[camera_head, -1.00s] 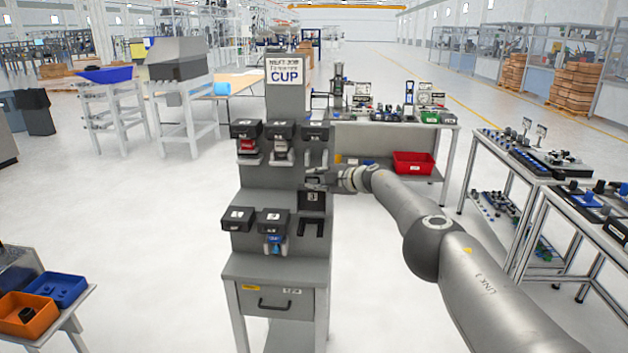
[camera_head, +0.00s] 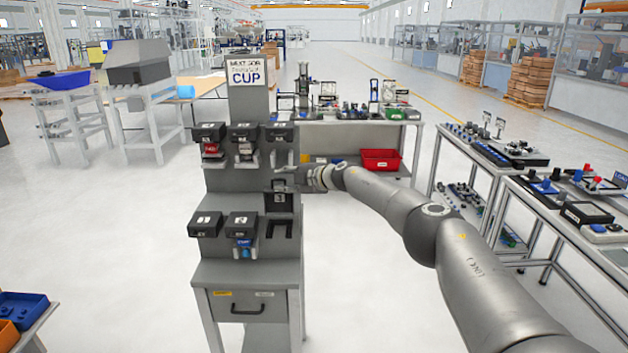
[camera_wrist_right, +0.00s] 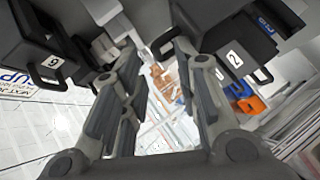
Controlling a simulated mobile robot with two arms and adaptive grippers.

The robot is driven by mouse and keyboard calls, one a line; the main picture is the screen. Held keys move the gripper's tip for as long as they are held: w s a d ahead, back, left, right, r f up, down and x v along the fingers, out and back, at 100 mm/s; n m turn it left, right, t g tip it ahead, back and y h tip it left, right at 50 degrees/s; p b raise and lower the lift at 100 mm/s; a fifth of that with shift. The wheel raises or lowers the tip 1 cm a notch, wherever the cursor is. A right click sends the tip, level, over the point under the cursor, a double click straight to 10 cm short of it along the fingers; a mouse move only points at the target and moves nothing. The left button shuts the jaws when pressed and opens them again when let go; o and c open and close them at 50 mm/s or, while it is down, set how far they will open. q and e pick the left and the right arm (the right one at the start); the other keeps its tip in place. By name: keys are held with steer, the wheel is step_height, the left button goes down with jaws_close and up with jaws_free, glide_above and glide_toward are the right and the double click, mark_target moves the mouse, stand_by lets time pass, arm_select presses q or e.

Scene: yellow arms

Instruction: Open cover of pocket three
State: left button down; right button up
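The grey pocket station (camera_head: 247,178) stands left of centre in the head view. The black cover of pocket three (camera_head: 280,201), labelled 3, stands raised in the lower row's right column. Below it the dark U-shaped pocket holder (camera_head: 279,228) shows uncovered. My right gripper (camera_head: 284,174) is just above the raised cover in the picture; whether they touch cannot be told. In the right wrist view its two fingers (camera_wrist_right: 158,50) are apart with nothing between them. Cover 2 (camera_wrist_right: 235,60) shows right of the fingers there. My left gripper is not in view.
Covers 1 (camera_head: 205,224) and 2 (camera_head: 241,225) are down beside pocket three. The upper row has several black covers (camera_head: 243,132). A workbench with a red bin (camera_head: 381,160) stands behind, and tables with parts (camera_head: 570,200) stand on the right.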

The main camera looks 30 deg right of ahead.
steer(key=v, duration=1.1)
steer(key=shift+d+f, duration=0.15)
steer(key=shift+f, duration=0.05)
